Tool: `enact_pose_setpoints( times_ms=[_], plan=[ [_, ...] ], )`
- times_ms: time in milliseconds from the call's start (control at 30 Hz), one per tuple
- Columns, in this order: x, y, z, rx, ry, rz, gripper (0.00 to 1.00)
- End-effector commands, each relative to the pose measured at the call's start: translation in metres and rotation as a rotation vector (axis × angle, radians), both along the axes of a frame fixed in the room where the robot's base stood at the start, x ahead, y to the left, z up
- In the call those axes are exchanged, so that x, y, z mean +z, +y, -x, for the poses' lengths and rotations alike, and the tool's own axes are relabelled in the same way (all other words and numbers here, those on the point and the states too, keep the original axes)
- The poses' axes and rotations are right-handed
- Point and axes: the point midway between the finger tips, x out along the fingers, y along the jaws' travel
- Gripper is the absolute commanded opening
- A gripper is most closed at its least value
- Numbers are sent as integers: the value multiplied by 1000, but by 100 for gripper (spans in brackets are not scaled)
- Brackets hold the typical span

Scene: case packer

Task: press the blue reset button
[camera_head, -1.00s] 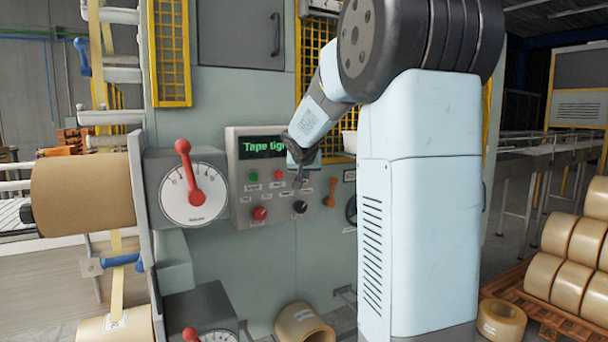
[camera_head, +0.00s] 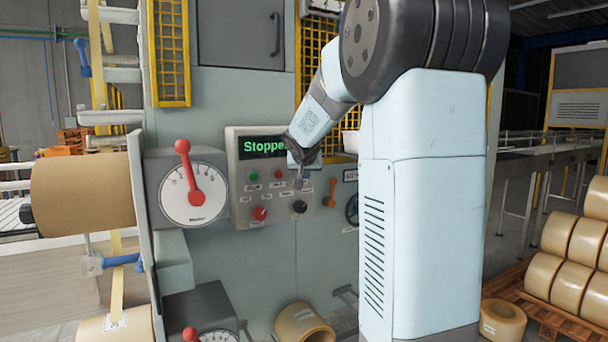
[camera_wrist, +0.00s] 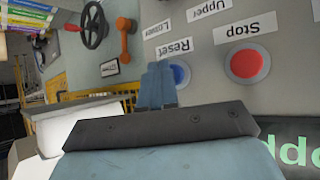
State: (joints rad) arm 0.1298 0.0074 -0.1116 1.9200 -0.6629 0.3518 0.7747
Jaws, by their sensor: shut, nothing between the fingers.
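The blue reset button (camera_wrist: 180,75) shows in the wrist view under an upside-down "Reset" label, partly covered by my finger. In the head view it is hidden behind my gripper. My gripper (camera_wrist: 160,72) is shut and empty, its fingertips overlapping the left side of the button in the wrist view; I cannot tell whether they touch it. In the head view my gripper (camera_head: 300,180) is in front of the right part of the control panel (camera_head: 240,205). The panel's green display (camera_head: 262,147) reads "Stoppe…", its end covered by my arm.
The red stop button (camera_wrist: 247,64) is close to the reset button. A dial with a red handle (camera_head: 192,190) stands left.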

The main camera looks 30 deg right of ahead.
Motion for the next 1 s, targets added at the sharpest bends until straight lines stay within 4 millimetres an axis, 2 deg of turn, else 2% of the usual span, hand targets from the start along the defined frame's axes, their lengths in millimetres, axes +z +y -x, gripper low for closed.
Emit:
enact_pose_setpoints(
  times_ms=[200, 567, 1000],
  plan=[
    [0, 0, 8, 0, 1, 0, 0],
    [0, 0, 10, 0, 1, 0, 0],
    [0, -1, 41, -1, 0, -1, 0]
  ],
)
